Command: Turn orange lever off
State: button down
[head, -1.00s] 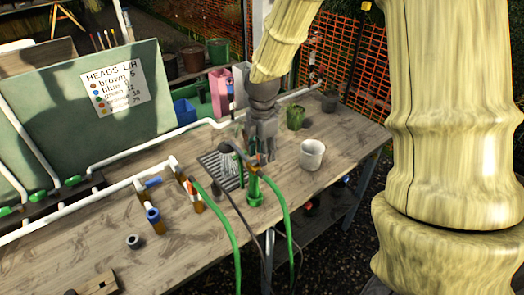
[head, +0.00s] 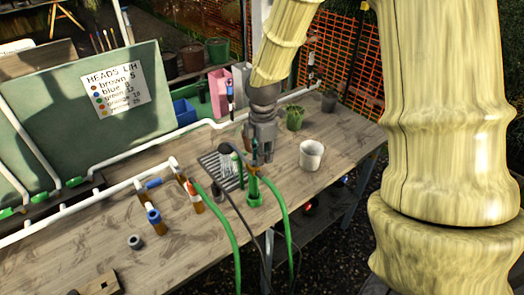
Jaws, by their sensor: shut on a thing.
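My gripper (head: 263,155) points down over the middle of the bench. It is shut on a small part at the top of a green upright fitting (head: 254,188). The fingers hide most of that part, and I cannot tell its colour surely. A small orange piece (head: 191,188) sits on a short brown-ended pipe to the left, apart from my gripper. Blue pieces (head: 153,215) sit on similar pipe fittings further left.
Green hoses (head: 276,199) run off the front of the wooden bench (head: 330,135). A drain grate (head: 212,165) and spray head lie left of my gripper. A white pot (head: 311,155) and green pot (head: 295,117) stand to the right. White pipes cross the back.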

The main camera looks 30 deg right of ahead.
aim_at(259, 172)
jog(key=shift+s+a+m+p, duration=0.45)
jog(key=shift+m+p, duration=0.35)
jog(key=shift+m, duration=1.75)
jog(key=shift+s+a+m+p, duration=0.45)
jog(key=shift+m+p, duration=0.3)
jog(key=shift+m, duration=1.75)
jog(key=shift+s+a+m+p, duration=0.4)
jog(key=shift+m+p, duration=0.4)
jog(key=shift+m, duration=1.75)
jog(key=shift+a, duration=0.1)
jog(key=c, duration=1.4)
grip_release()
jog(key=shift+r, duration=6)
